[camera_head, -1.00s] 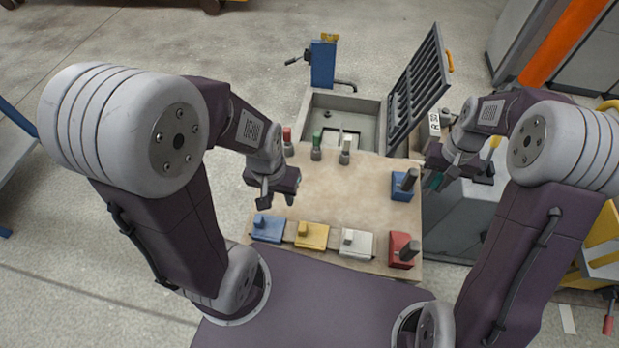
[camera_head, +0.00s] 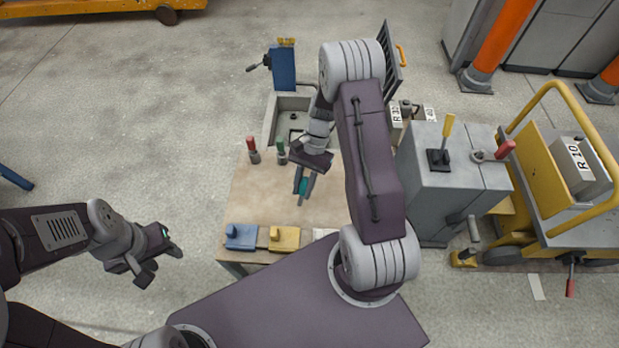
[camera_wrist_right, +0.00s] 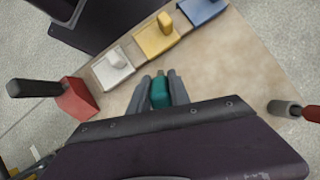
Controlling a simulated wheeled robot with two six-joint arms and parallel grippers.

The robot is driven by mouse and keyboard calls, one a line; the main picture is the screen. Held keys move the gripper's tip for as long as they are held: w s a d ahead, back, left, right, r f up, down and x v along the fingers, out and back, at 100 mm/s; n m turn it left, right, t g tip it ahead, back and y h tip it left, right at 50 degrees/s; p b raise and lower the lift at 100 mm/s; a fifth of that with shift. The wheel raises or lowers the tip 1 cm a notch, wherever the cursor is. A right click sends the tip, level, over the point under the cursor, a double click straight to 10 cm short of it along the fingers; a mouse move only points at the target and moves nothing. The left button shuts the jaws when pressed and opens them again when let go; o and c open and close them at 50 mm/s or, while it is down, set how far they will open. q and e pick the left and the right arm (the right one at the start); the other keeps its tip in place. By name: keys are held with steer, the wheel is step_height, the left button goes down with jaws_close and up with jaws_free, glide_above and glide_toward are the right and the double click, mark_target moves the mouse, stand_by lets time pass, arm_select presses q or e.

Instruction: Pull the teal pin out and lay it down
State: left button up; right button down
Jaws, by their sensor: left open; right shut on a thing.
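My right gripper (camera_head: 304,192) is shut on the teal pin (camera_head: 302,187) and holds it over the bench top (camera_head: 255,195). In the right wrist view the teal pin (camera_wrist_right: 160,93) stands out between the two grey fingers. How high it is above the wood is hard to tell. My left gripper (camera_head: 165,263) is open and empty, off the bench to the left, above the floor.
A blue block (camera_head: 241,237), a yellow block (camera_head: 285,239) and a white block (camera_wrist_right: 114,67) line the bench's near edge. A red block (camera_wrist_right: 77,99) with a black handle sits nearby. Red-topped (camera_head: 252,148) and green-topped (camera_head: 281,150) pieces stand at the back. The left-middle bench is clear.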

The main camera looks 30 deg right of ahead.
steer(key=m+y, duration=0.2)
steer(key=m, duration=0.1)
steer(key=shift+s+d+t+p, duration=0.1)
steer(key=shift+s+t+p, duration=0.2)
steer(key=shift+s+t, duration=0.1)
steer(key=shift+m+t+y+p, duration=0.3)
steer(key=shift+m+t+y, duration=0.3)
steer(key=shift+m+y, duration=0.4)
steer(key=m+t, duration=0.1)
steer(key=m+t+y, duration=0.1)
steer(key=shift+d+f+m+p, duration=0.1)
steer(key=shift+d+m+p, duration=0.2)
steer(key=shift+m, duration=0.1)
steer(key=shift+w+d+m+t+y, duration=0.15)
steer(key=shift+m+t+y, duration=0.15)
steer(key=shift+m+t, duration=0.2)
steer(key=shift+w+d+m+t+y, duration=0.1)
steer(key=shift+m+t+y, duration=0.2)
steer(key=shift+m+t, duration=0.2)
steer(key=f+m+t+b, duration=0.1)
steer(key=f+b, duration=0.1)
steer(key=f, duration=0.1)
steer(key=d+f+m+t+b, duration=0.1)
steer(key=f+t+b, duration=0.1)
steer(key=f, duration=0.1)
steer(key=w+d+f+m+t+b, duration=0.1)
steer(key=f+b, duration=0.1)
steer(key=f, duration=0.1)
steer(key=shift+f+m+b, duration=0.15)
steer(key=shift+m+b, duration=0.25)
